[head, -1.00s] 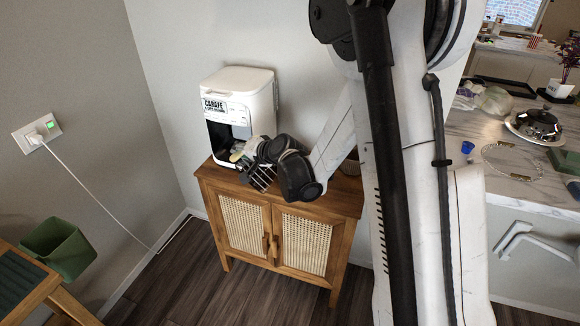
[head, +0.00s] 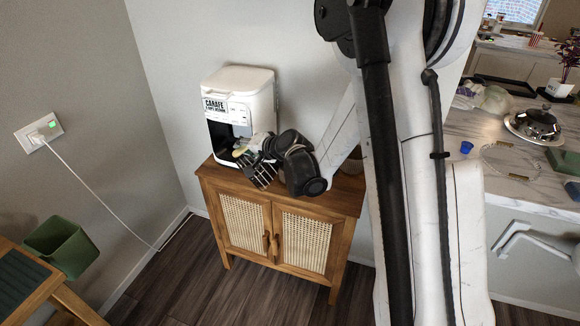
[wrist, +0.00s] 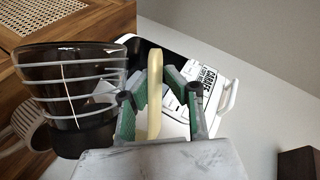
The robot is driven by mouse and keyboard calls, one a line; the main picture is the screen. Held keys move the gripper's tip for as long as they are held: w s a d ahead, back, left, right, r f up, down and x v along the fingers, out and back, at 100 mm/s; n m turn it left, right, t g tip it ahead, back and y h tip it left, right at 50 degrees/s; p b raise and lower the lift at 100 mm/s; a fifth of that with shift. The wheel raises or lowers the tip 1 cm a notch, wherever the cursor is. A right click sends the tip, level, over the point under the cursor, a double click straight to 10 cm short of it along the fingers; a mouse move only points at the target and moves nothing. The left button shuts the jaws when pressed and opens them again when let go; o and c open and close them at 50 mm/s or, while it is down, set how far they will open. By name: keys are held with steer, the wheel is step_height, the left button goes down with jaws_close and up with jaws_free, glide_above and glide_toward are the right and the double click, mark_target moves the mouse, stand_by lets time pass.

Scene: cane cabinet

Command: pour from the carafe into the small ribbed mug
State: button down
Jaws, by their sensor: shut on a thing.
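The carafe (wrist: 82,90) is a dark vessel with pale bands, large at the left of the wrist view. My gripper (wrist: 155,92) is shut on its cream handle (wrist: 155,108), which lies between the green finger pads. In the head view the banded carafe (head: 263,174) hangs tilted below my gripper (head: 256,151), at the cabinet's front edge. A beige ribbed form (wrist: 27,122), apparently the small mug, shows partly behind the carafe in the wrist view. I cannot pick the mug out in the head view, nor see any liquid flowing.
A white coffee maker (head: 247,87) with a CARAFE label stands on the wooden cabinet (head: 205,178), close behind my gripper. Cane doors (head: 304,242) face the front. A green bin (head: 63,246) is at lower left. A cluttered marble counter (head: 520,185) is at right.

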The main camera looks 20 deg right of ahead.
steer(key=shift+w+d+r+m+y+p, duration=0.15)
steer(key=shift+d+m+p, duration=0.1)
steer(key=shift+d, duration=0.15)
steer(key=shift+d+r+m+y+p, duration=0.15)
steer(key=shift+d+p, duration=0.05)
steer(key=shift+d, duration=0.15)
stand_by(2.7)
